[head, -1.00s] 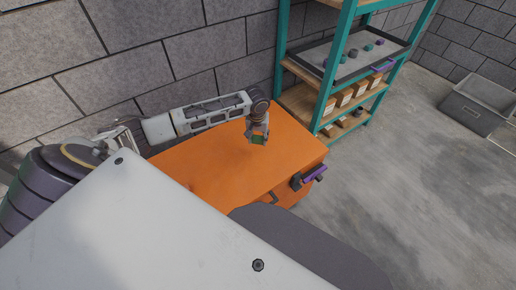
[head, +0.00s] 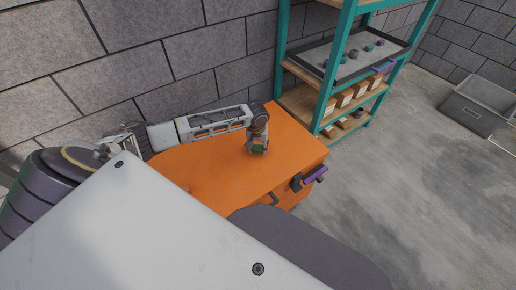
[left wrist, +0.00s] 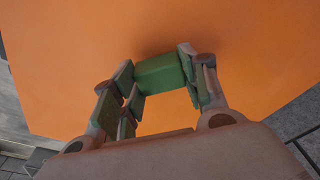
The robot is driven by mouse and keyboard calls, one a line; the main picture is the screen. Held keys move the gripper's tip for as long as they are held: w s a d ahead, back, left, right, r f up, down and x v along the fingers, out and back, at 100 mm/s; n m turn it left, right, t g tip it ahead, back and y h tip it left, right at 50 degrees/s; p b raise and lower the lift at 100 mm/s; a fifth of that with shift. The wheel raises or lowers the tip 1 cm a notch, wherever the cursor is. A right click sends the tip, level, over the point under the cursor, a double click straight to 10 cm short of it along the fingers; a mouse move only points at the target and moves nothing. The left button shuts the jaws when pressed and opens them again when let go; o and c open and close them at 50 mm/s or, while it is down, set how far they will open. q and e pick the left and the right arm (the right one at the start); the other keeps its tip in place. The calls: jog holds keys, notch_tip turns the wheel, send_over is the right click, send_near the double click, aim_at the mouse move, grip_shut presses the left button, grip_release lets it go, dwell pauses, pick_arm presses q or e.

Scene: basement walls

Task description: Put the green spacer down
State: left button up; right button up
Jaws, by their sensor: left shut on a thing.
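The green spacer (left wrist: 159,74) is a small green block, seen in the left wrist view between the fingers of my left gripper (left wrist: 160,76). The left gripper is shut on it. In the head view the left gripper (head: 257,149) points down at the orange top (head: 215,165) of the cabinet, and the spacer shows only as a small dark green patch. The spacer is very close to the orange top; I cannot tell whether it touches. The right gripper is not in view.
The orange top around the gripper is bare. A teal shelf (head: 324,85) with a tray (head: 372,45) of small pieces and several boxes stands behind right. A purple handle (head: 314,174) sticks out at the cabinet's front. A grey crate (head: 476,108) is on the floor.

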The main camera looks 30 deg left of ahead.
aim_at(258, 147)
pick_arm(q)
jog(key=shift+f, duration=0.45)
jog(key=o, duration=0.7)
jog(key=shift+c, duration=0.2)
jog(key=o, duration=0.3)
jog(key=shift+r, duration=0.6)
jog(key=r, duration=0.1)
jog(key=r+p, duration=0.1)
jog(key=r, duration=0.1)
jog(key=shift+s+d, duration=0.1)
jog(key=shift+s, duration=0.1)
notch_tip(258, 147, up, 8)
jog(key=p, duration=0.1)
jog(key=shift+s+d, duration=0.2)
jog(key=shift+s, duration=0.25)
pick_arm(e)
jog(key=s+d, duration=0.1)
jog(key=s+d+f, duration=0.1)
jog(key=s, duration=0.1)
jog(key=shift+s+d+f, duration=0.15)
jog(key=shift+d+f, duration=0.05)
